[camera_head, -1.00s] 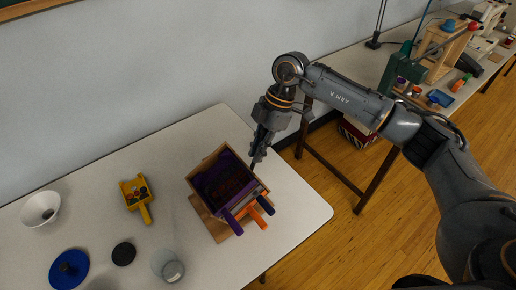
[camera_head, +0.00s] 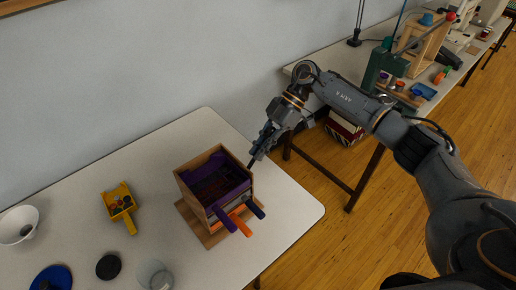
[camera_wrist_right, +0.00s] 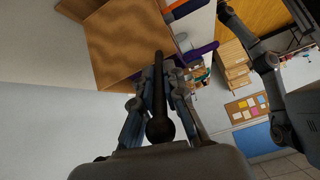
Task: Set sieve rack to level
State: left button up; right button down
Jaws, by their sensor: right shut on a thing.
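The sieve rack (camera_head: 226,176) is a wooden box on a flat wooden base (camera_head: 205,235) at the right part of the white table. A purple sieve lies in its top, and purple, orange and dark blue handles stick out of its front. The box looks about level over the base. My right gripper (camera_head: 254,158) is at the rack's right side, shut on a dark ball-ended lever (camera_wrist_right: 160,128). In the right wrist view the rack's wooden side (camera_wrist_right: 125,45) is close beyond the fingers. Where the lever joins the rack is unclear. My left gripper is out of view.
On the table (camera_head: 150,165) left of the rack are a yellow scoop (camera_head: 119,203) with small pieces, a white bowl (camera_head: 18,225), a black disc (camera_head: 108,267), a blue lid (camera_head: 52,279) and a clear cup (camera_head: 155,275). A second table with tools stands at right.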

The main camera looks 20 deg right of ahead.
jog(key=c, duration=1.4)
grip_release()
jog(key=v, duration=1.2)
